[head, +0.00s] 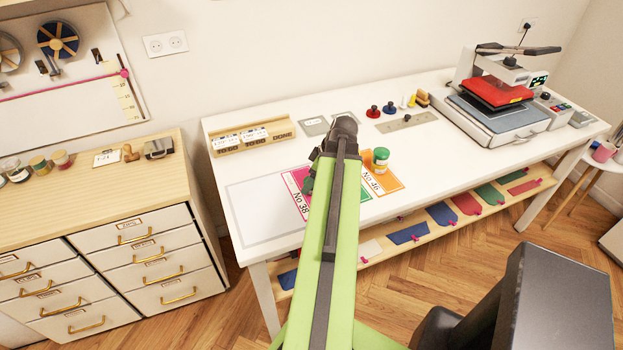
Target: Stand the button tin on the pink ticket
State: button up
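A small round tin with a green lid (380,160), which looks like the button tin, stands upright on the orange ticket (391,182) marked No 46. The pink ticket (299,205), marked No 38, lies on the white table to the left, partly covered by my arm. A green ticket (365,196) shows as a strip between them. My gripper (311,178) is mostly hidden behind my arm, over or near the pink ticket and left of the tin. Its fingers and anything between them cannot be made out.
A wooden card rack (252,138), grey squares (314,127), red and blue knobbed items (381,109) and a grey strip (406,121) lie at the back of the white table (460,155). A heat press (500,100) stands right. The table is clear right of the orange ticket.

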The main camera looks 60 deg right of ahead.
jog(key=p+v, duration=0.9)
jog(key=v, duration=0.2)
jog(key=w+a+f+g+y, duration=0.1)
jog(key=w+a+g, duration=0.2)
jog(key=w+a, duration=1.95)
jog(key=w+a+m+g+h, duration=0.1)
jog(key=w+a, duration=0.2)
jog(key=a, duration=2.5)
jog(key=shift+w+f+m+h, duration=0.2)
jog(key=shift+f+m+h, duration=0.1)
jog(key=shift+f+m, duration=0.1)
